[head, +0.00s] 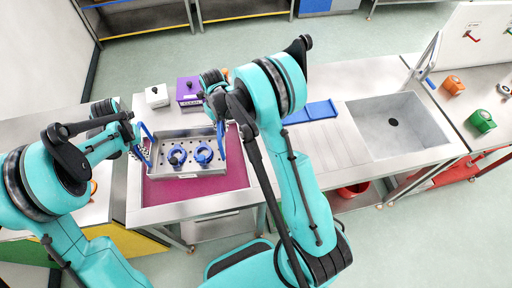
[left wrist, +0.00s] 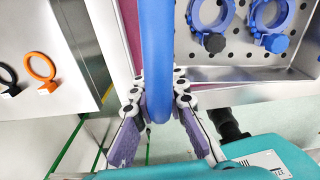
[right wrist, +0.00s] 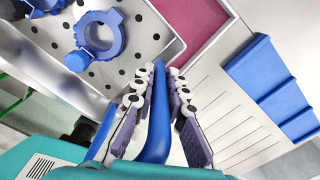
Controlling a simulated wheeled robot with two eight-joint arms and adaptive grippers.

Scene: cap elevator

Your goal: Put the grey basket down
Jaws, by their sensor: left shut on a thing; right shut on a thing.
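The grey basket (head: 203,161) is a metal tray with a perforated floor and a blue handle at each end. It is over the magenta mat (head: 215,187) on the worktop; I cannot tell whether it touches the mat. My left gripper (left wrist: 158,88) is shut on the left blue handle (left wrist: 156,45). My right gripper (right wrist: 158,90) is shut on the right blue handle (right wrist: 156,135). In the head view, my right arm hides part of the basket's right end.
A purple box (head: 188,92) and a white box (head: 157,96) stand behind the mat. A blue tray (head: 312,112) lies right of the mat, before the sink (head: 398,125). Orange and black rings (left wrist: 41,68) (left wrist: 8,78) show on the left counter.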

